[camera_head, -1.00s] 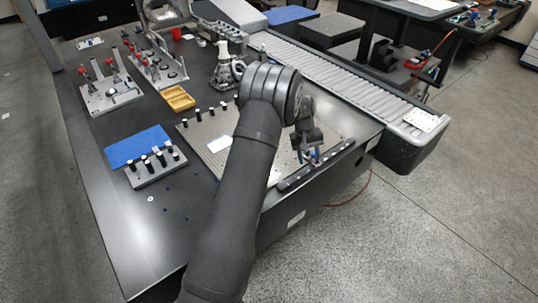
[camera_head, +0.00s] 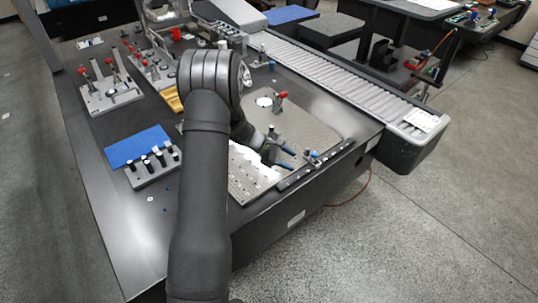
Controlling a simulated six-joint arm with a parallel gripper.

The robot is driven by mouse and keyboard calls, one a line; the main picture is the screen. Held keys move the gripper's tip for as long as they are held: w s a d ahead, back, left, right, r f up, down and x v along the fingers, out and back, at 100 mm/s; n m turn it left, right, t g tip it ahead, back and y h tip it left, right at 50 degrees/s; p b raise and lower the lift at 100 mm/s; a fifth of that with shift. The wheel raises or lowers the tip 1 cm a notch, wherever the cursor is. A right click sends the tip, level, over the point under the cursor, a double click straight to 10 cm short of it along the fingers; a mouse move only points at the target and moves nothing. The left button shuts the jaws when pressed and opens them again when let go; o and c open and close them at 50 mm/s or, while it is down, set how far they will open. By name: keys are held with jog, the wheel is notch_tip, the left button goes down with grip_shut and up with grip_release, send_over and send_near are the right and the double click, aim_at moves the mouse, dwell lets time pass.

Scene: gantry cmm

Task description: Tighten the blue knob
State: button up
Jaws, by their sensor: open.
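The small blue knob (camera_head: 314,154) stands at the front right edge of the perforated plate (camera_head: 315,130), beside a dark rail. My gripper (camera_head: 290,159) is just left of the knob, low over the plate's front part. Its two fingers are spread, with bluish tips pointing right toward the knob, and nothing shows between them. A gap seems to separate the fingertips from the knob. My arm hides the left part of the plate. How far the knob is screwed in cannot be told.
A red-handled clamp (camera_head: 281,97) stands on the plate behind my gripper. The dark rail (camera_head: 318,165) runs along the plate's front edge. A block with several black knobs (camera_head: 156,164) and a blue mat (camera_head: 137,146) lie at left. A roller conveyor (camera_head: 340,82) runs behind the plate.

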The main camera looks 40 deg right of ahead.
jog(key=w+a+r+n+t+h, duration=0.1)
jog(key=w+a+n+t+h, duration=0.2)
jog(key=n, duration=0.5)
jog(key=shift+w+a+n+h, duration=0.3)
jog(key=shift+w+a, duration=0.55)
jog(key=shift+w, duration=0.2)
notch_tip(320, 180, up, 14)
jog(key=m+t+y, duration=0.2)
jog(key=m+y, duration=1)
jog(key=m, duration=1.1)
send_over(314, 153)
notch_tip(314, 153, down, 17)
jog(key=shift+d+r, duration=0.1)
